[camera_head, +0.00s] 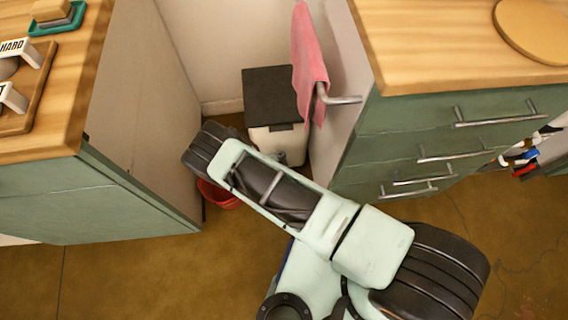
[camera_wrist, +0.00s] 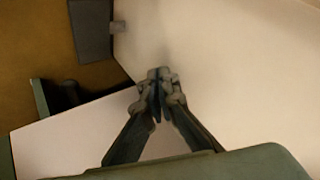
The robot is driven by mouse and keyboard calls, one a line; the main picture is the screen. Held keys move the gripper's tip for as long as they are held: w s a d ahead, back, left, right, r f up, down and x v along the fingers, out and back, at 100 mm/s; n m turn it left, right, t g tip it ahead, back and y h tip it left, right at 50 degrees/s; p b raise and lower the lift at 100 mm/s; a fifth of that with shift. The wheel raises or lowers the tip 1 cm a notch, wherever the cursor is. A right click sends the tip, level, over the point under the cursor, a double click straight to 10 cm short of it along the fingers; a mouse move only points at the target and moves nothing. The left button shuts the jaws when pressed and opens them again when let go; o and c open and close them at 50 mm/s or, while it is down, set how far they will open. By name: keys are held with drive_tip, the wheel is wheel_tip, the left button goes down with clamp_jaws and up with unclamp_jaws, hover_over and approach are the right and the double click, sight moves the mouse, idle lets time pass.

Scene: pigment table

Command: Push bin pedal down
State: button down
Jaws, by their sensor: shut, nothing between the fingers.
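The bin (camera_head: 278,140) stands on the floor in the gap between two cabinets, against the back wall. It has a pale body and a dark, flat, shut lid (camera_head: 270,92). My arm crosses in front of its lower left part, and I cannot make out the pedal in the head view. My gripper (camera_wrist: 160,74) shows in the wrist view with its fingers together and nothing between them, in front of a pale surface. The gripper's tips are hidden in the head view. A dark grey panel (camera_wrist: 91,30) with a small tab shows at the wrist view's upper left; I cannot tell what it is.
A red container (camera_head: 218,194) lies on the floor, partly under my arm. A pink towel (camera_head: 308,62) hangs from a rail (camera_head: 340,99) on the right cabinet's side. The left counter (camera_head: 75,105) and the right drawer cabinet (camera_head: 400,150) bound the narrow gap.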

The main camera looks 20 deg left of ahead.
drive_tip(key=shift+s, duration=0.1)
drive_tip(key=shift+f, duration=0.1)
wheel_tip(320, 180, down, 9)
drive_tip(key=b, duration=0.7)
drive_tip(key=shift+s+d+r, duration=0.1)
drive_tip(key=shift+r, duration=0.1)
drive_tip(key=shift+f, duration=0.15)
idle(1.0)
drive_tip(key=shift+f, duration=0.25)
